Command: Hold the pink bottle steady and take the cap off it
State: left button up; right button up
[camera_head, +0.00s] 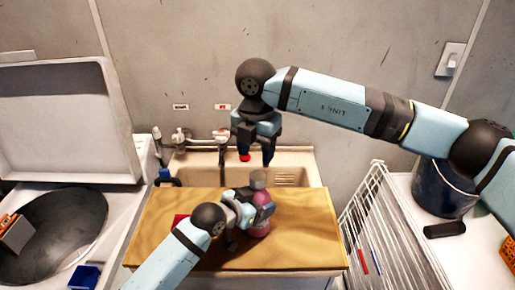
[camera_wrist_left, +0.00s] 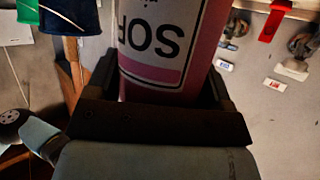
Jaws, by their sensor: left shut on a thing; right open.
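The pink bottle (camera_head: 261,229) stands upright on the wooden board (camera_head: 165,240), with a grey cap (camera_head: 258,177) on top. My left gripper (camera_head: 262,207) is shut around the bottle's body from the left, hiding part of it. In the left wrist view the bottle (camera_wrist_left: 165,35) sits between the fingers of my left gripper (camera_wrist_left: 160,85), its label letters upside down; the cap is out of that view. My right gripper (camera_head: 256,156) is open, pointing down, above and slightly behind the cap and apart from it. Nothing shows between its fingers.
A sink (camera_head: 292,168) with a faucet (camera_head: 205,140) lies behind the board. A small red thing (camera_head: 245,158) shows by a right fingertip. An open washer (camera_head: 50,230) is at left. A white rack (camera_head: 385,225) and dark bucket (camera_head: 440,190) are at right. The board's right half is mostly clear.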

aim_at(257, 175)
jog(key=m, duration=0.6)
jog(key=shift+m, duration=0.4)
jog(key=m, duration=0.5)
jog(key=shift+d, duration=0.15)
jog(key=shift+f, duration=4)
